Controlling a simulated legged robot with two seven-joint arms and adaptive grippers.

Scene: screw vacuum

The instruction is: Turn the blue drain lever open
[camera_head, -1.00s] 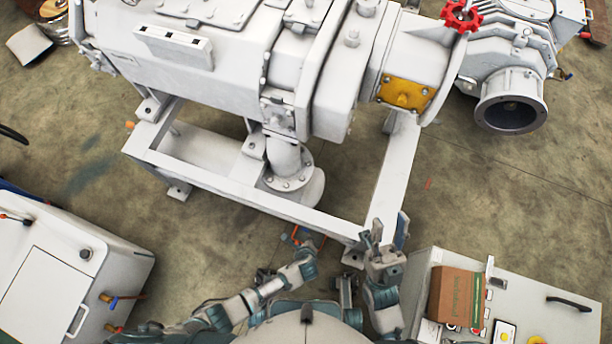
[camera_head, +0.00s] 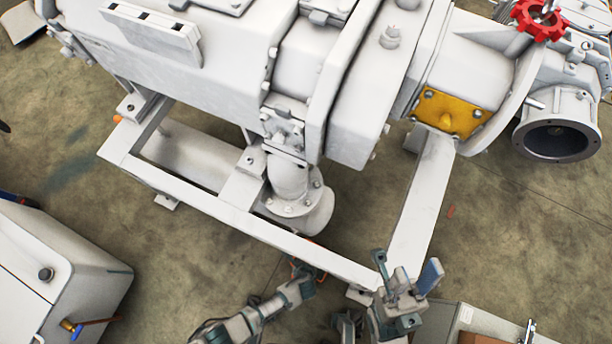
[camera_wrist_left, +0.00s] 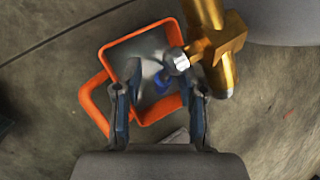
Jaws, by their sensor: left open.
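The blue drain lever (camera_wrist_left: 161,84) shows in the left wrist view as a small blue piece beside a brass valve (camera_wrist_left: 222,50) with a silver nut. An orange-rimmed open container (camera_wrist_left: 109,60) lies below it. My left gripper (camera_wrist_left: 158,97) is open, with one finger on each side of the lever in the picture; contact cannot be told. In the head view my left gripper (camera_head: 304,276) is small and dark by the machine frame's lower edge, and the lever cannot be made out there. My right gripper (camera_head: 406,272) is open and empty near the frame's front corner.
The white vacuum machine (camera_head: 230,75) stands on a white frame (camera_head: 215,208) above my grippers. A red handwheel (camera_head: 538,20) is at upper right. A white cabinet (camera_head: 90,262) with a brass valve is at lower left. Bare floor (camera_head: 510,235) lies to the right.

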